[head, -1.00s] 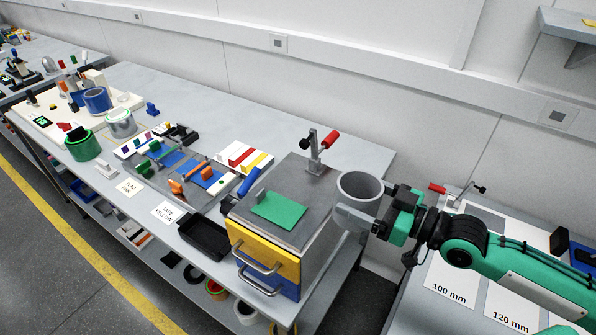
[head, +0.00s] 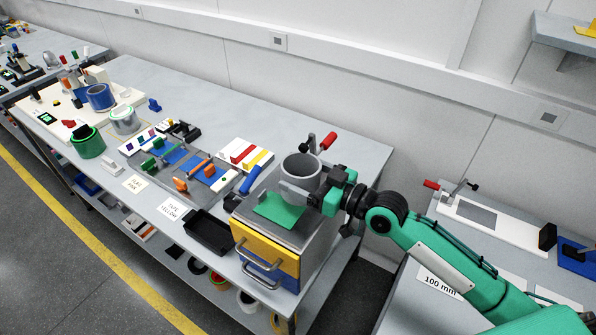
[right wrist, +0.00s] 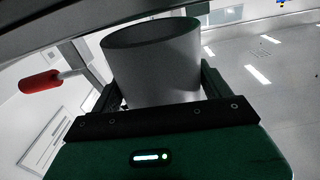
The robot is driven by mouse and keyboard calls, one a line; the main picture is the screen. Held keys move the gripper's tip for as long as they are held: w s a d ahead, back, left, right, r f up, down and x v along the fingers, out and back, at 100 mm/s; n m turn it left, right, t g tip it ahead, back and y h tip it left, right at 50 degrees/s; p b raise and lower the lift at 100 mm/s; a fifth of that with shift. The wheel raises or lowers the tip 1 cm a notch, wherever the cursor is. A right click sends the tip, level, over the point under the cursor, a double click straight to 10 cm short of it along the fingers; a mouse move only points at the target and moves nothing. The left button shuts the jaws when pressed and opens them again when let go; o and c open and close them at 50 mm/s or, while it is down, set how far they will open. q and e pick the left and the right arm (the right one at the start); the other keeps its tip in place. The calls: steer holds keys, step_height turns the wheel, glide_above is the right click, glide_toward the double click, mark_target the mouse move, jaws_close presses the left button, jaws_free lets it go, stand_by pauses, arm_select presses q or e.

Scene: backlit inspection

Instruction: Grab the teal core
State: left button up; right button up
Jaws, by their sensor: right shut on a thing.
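My right gripper (head: 302,193) is shut on a grey, hollow, open-topped cylinder (head: 300,167). It holds the cylinder upright over the drawer unit, by the green sheet (head: 279,211). Whether the cylinder's base touches the top is hidden. In the right wrist view the same grey cylinder (right wrist: 155,65) stands between the fingers. No plainly teal core shows. A green cylinder with a dark top (head: 89,146) stands far left on the bench. My left gripper is not in view.
Several rolls sit on the shelf below. A gap separates this bench from the right table (head: 480,228).

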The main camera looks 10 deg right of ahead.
steer(key=shift+f+p+x, duration=0.2)
steer(key=shift+p+x, duration=0.25)
steer(key=shift+x, duration=0.45)
steer(key=shift+f, duration=0.25)
steer(key=shift+s+d, duration=0.1)
steer(key=shift+s, duration=0.05)
steer(key=shift+f+b, duration=0.3)
steer(key=shift+f, duration=0.05)
steer(key=o, duration=1)
steer(key=shift+r, duration=0.1)
